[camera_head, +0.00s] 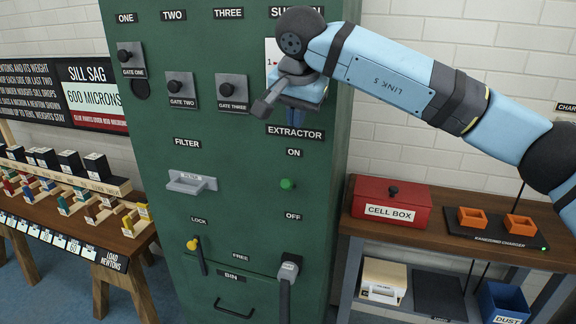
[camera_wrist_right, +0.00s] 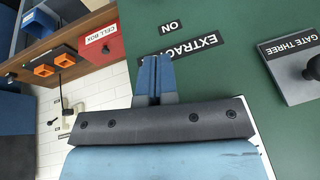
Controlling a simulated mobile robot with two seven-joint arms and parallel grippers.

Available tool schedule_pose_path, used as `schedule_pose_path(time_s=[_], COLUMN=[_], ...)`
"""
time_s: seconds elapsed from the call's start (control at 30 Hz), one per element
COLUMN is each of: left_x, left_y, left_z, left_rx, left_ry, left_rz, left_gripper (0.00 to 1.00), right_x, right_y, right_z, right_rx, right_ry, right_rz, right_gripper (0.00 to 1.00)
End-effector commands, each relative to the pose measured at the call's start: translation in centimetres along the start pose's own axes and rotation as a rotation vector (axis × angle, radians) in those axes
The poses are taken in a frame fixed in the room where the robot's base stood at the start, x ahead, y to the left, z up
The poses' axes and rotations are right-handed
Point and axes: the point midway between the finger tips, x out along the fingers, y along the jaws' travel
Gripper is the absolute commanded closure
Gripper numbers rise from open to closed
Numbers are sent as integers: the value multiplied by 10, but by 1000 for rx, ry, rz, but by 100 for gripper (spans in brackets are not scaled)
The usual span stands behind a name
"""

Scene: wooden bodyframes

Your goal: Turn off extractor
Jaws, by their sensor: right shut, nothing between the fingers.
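The extractor is a tall green cabinet (camera_head: 245,160) with an EXTRACTOR label (camera_head: 294,133). Below it, a round green button (camera_head: 288,184) sits under the ON label (camera_head: 294,153). An OFF label (camera_head: 293,216) is lower down; no separate button is clear beneath it. My right gripper (camera_head: 296,103) is shut and empty, in front of the panel just above the EXTRACTOR label. In the right wrist view, its blue fingers (camera_wrist_right: 154,75) are together, with the EXTRACTOR label (camera_wrist_right: 190,45) and ON label (camera_wrist_right: 170,27) beyond. The gripper partly hides the suction panel. My left gripper is not in view.
A grey fitting with a dark handle (camera_head: 286,285) is below OFF. A yellow-knobbed lever (camera_head: 194,244), filter handle (camera_head: 190,184) and gate knobs are at left. A red cell box (camera_head: 393,205) stands on the right bench; a wooden table (camera_head: 115,235) is at left.

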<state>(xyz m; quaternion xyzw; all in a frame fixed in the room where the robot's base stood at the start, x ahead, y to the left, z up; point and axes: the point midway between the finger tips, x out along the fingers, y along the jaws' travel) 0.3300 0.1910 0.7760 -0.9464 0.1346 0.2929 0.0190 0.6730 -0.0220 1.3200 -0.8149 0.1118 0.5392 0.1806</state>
Motion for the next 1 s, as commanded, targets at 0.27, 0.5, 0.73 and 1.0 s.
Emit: schedule_pose_path(time_s=[0.27,0.5,0.73,1.0], left_x=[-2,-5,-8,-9], left_y=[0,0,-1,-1], left_z=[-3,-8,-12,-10], left_rx=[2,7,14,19], left_ry=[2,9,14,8], left_rz=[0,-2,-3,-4], left_gripper=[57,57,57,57], right_x=[26,78,113,128], right_y=[0,0,-1,0], right_z=[1,2,15,29], right_rx=[1,1,-2,1], right_ry=[-5,-7,-5,-3], right_rz=[1,0,-2,-1], right_gripper=[100,100,100,100])
